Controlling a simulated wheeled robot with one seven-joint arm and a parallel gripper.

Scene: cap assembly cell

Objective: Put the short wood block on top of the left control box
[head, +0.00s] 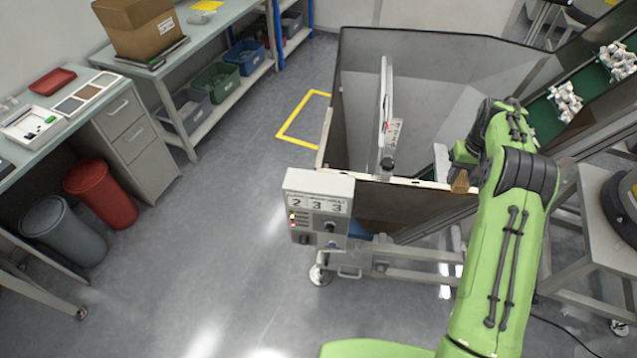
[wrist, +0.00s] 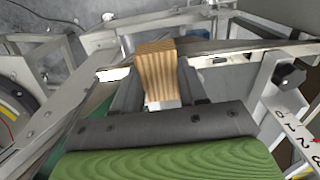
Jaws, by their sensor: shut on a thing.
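The short wood block (head: 460,182) is held at the end of my arm, above the near rim of the big grey hopper. In the wrist view the block (wrist: 156,70) stands between the two dark fingers of my gripper (wrist: 157,92), which is shut on it. In the head view my gripper (head: 464,160) is partly hidden by my green arm. The left control box (head: 320,207) is a pale box with the digits 2 3 3, small lights and knobs, at the hopper's near left corner. Its top looks bare. The block is well to its right, apart from it.
The hopper (head: 435,65) is open, with a thin upright plate and black knob (head: 388,163) between the block and the control box. Green conveyors (head: 545,125) with white parts lie to the right. A workbench and bins (head: 100,195) stand left; the floor between is clear.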

